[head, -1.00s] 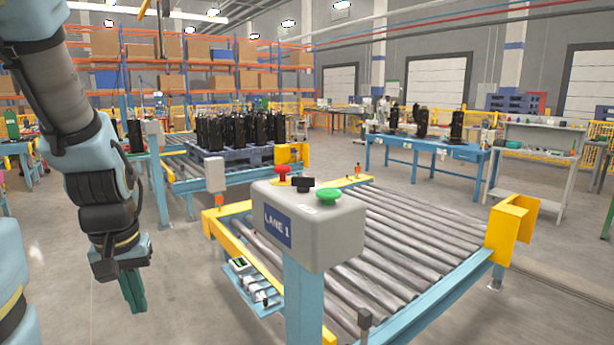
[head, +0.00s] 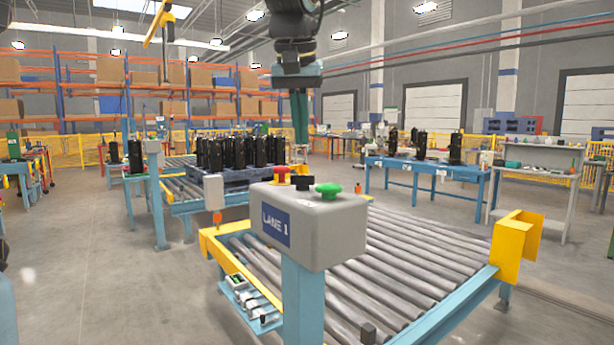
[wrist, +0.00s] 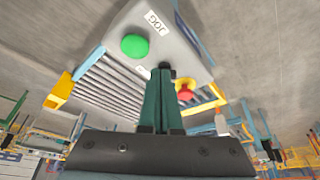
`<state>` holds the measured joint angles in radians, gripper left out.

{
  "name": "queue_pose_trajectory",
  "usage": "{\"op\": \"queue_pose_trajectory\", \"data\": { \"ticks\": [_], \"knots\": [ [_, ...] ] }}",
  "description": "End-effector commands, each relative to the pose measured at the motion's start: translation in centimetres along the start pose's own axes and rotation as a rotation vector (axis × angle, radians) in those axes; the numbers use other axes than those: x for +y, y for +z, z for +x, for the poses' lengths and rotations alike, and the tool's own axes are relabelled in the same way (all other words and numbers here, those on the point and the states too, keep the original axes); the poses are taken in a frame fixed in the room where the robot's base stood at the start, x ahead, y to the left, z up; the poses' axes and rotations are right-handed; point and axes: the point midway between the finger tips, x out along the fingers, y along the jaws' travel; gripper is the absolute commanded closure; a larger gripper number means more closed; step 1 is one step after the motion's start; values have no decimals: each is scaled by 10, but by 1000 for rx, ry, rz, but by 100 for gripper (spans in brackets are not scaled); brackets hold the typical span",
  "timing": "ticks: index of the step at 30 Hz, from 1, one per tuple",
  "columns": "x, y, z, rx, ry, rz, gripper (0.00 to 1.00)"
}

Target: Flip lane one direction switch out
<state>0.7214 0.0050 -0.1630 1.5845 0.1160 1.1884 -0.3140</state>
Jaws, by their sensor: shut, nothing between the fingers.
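The grey lane one control box (head: 310,232) stands on a blue post and carries a "LANE 1" label. On its top are a red button (head: 281,174), a black selector switch (head: 303,182) and a green button (head: 328,190). My gripper (head: 299,140) is shut and empty, pointing down above the box with a gap to the controls. In the wrist view my shut green fingers (wrist: 161,75) point toward the box, between the green button (wrist: 135,46) and the red button (wrist: 185,92). The fingers hide most of the black switch (wrist: 164,66). Its setting cannot be read.
The roller conveyor (head: 400,262) runs behind and right of the box, with yellow end guards (head: 516,245). A pallet of black compressors (head: 240,153) sits on the far conveyor. A blue workbench (head: 425,172) stands at the back right. Open floor lies left.

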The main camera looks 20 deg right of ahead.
Motion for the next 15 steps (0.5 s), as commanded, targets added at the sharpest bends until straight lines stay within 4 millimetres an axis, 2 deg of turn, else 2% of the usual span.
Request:
{"op": "queue_pose_trajectory", "data": {
  "ticks": [8,15],
  "knots": [
    [-1,0,9,-3,-1,-1,100],
    [-1,0,50,-6,-1,-1,100]
  ]
}}
